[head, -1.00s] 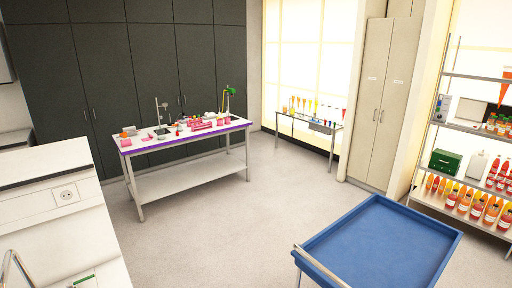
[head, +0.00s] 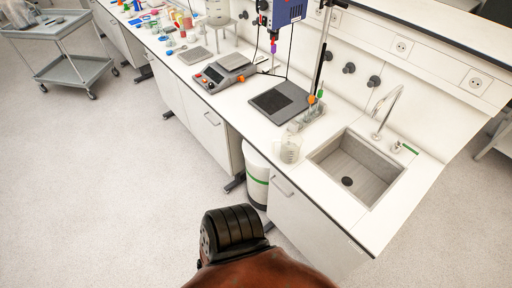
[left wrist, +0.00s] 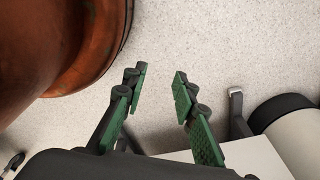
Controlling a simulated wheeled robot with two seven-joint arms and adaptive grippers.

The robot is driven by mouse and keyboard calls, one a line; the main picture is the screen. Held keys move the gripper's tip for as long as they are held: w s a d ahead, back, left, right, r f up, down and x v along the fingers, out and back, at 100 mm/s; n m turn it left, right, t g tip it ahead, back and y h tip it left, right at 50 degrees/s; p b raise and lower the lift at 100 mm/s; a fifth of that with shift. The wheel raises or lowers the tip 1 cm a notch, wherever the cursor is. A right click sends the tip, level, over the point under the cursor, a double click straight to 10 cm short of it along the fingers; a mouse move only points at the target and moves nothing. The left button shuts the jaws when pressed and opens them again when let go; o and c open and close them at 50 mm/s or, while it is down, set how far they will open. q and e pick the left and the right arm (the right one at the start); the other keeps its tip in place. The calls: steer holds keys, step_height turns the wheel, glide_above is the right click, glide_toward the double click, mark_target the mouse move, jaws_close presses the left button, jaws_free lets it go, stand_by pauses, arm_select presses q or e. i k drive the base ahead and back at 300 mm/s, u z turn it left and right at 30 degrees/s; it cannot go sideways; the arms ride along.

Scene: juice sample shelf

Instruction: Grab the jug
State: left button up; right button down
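A clear measuring jug (head: 290,149) stands upright on the white counter, just left of the sink (head: 358,166), in the head view. My left gripper (left wrist: 160,80) is open in the left wrist view, with green-padded fingers apart and only floor visible between them. No jug shows in that view. In the head view one of my arm links is at the bottom centre, below the counter's front edge and apart from the jug; no gripper fingers show there. My right gripper is in neither view.
A tube rack (head: 306,117), a black plate (head: 279,102) and a balance (head: 225,72) stand behind and left of the jug. A faucet (head: 387,112) rises by the sink. A white bin (head: 257,178) is under the counter.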

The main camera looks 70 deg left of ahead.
mark_target(290, 142)
steer(key=u, duration=3.75)
steer(key=i, duration=2.8)
steer(key=z, duration=3.55)
steer(key=i, duration=0.45)
steer(key=z, duration=0.05)
